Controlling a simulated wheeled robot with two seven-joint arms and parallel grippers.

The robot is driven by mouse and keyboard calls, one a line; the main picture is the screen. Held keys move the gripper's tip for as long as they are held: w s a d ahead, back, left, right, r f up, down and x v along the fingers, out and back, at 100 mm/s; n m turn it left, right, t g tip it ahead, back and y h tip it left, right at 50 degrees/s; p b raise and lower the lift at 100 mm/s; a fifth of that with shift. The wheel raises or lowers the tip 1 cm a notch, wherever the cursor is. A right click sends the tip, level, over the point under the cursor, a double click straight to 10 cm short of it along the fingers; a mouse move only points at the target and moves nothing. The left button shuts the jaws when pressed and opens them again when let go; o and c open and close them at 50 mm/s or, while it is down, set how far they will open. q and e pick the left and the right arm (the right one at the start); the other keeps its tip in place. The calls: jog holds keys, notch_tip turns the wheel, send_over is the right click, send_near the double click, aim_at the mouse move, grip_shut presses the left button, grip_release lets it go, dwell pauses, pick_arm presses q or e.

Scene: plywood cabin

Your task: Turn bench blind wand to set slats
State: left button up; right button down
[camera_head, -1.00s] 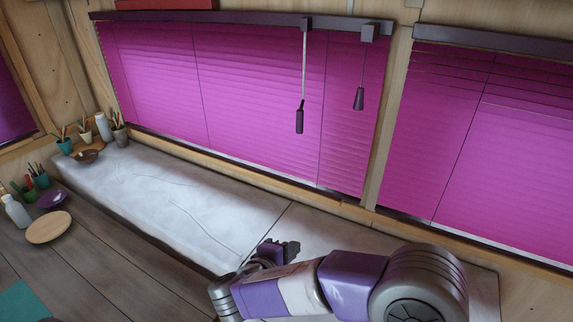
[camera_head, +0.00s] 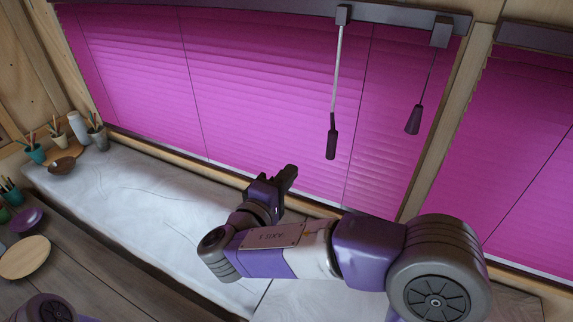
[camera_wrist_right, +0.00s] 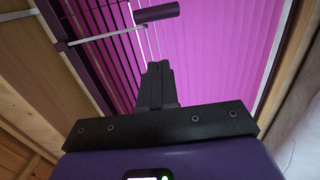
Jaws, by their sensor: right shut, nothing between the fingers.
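The bench blind (camera_head: 270,90) is magenta, with its slats looking closed in the head view. Its wand hangs from the dark headrail: a thin white rod with a dark handle (camera_head: 332,140). My right gripper (camera_head: 289,173) is shut and empty, left of and a little below the handle, and apart from it. In the right wrist view, the shut fingers (camera_wrist_right: 157,70) point toward the blind, and the wand handle (camera_wrist_right: 156,12) lies beyond their tips, not touching. My left gripper is out of view.
A pull cord with a dark tassel (camera_head: 413,120) hangs right of the wand. A second magenta blind (camera_head: 520,150) is past the wooden post. The pale bench cushion (camera_head: 130,195) is clear. Pencil cups and bowls stand at the left.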

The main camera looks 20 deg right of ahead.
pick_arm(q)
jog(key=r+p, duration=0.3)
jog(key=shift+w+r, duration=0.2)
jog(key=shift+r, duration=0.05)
pick_arm(e)
jog(key=s+d+x, duration=0.1)
jog(key=s+x, duration=0.1)
jog(key=x, duration=0.8)
jog(key=shift+w+d, duration=0.25)
jog(key=shift+d, duration=0.2)
jog(key=shift+s+f, duration=0.1)
